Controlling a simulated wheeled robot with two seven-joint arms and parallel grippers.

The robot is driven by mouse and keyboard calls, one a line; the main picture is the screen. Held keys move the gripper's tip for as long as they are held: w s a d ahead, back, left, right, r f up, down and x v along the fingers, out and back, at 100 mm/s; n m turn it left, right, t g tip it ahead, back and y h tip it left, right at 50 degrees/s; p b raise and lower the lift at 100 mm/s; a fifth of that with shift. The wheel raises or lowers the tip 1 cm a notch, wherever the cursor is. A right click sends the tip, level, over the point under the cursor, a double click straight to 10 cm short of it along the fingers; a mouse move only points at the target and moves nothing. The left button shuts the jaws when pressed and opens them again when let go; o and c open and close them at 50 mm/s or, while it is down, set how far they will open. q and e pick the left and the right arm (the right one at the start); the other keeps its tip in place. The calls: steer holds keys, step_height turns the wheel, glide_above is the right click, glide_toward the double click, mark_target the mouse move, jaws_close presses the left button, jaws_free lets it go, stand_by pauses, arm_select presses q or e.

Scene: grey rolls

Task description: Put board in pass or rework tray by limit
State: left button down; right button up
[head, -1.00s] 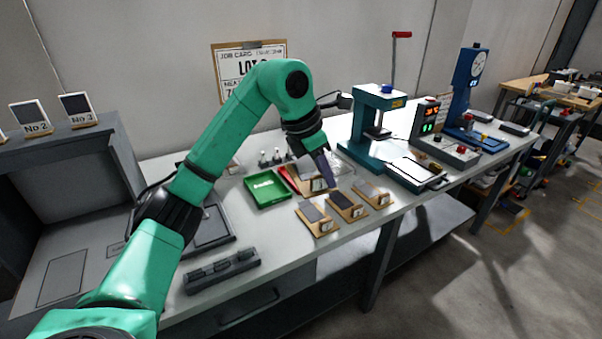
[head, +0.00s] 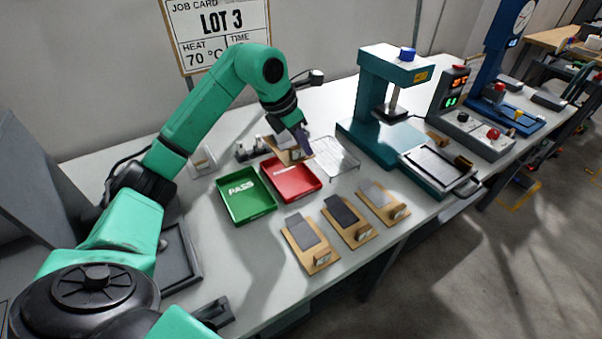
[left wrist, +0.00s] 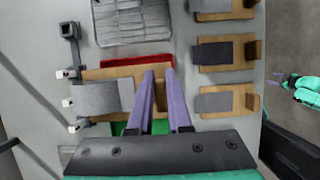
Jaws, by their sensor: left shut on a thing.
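My left gripper (head: 304,150) is shut on a board, a tan wooden carrier (head: 283,152) with a grey pad, held above the back of the red tray (head: 291,183). In the left wrist view my left fingers (left wrist: 160,82) grip the board's wooden block, with the grey pad (left wrist: 102,98) to the left. The green tray (head: 247,200), marked PASS, lies left of the red one, whose label I cannot read. Three similar boards (head: 311,256) (head: 348,222) (head: 383,203) lie in a row along the front. My right gripper (left wrist: 275,80) shows small at the right of the wrist view.
A wire rack (head: 337,158) stands right of the red tray. Beyond it are a teal press (head: 378,130), a control box with a lit display (head: 460,115) and a blue dial gauge (head: 510,60). A job card (head: 222,30) reads LOT 3, heat 70 °C.

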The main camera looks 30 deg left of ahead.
arm_select(q)
steer(key=f, duration=0.6)
steer(key=shift+w+a, duration=0.25)
steer(key=shift+w, duration=0.1)
step_height(320, 180, down, 3)
steer(key=shift+r, duration=0.1)
step_height(320, 180, down, 2)
steer(key=shift+s+d+f, duration=0.1)
steer(key=shift+f, duration=0.15)
arm_select(e)
steer(key=shift+w+a+r, duration=0.2)
steer(key=shift+w+a, duration=0.5)
steer(key=shift+w, duration=0.3)
arm_select(q)
steer(key=c, duration=1.1)
jaws_free()
steer(key=shift+c, duration=0.2)
arm_select(e)
steer(key=shift+s+d, duration=0.1)
steer(key=shift+d, duration=0.05)
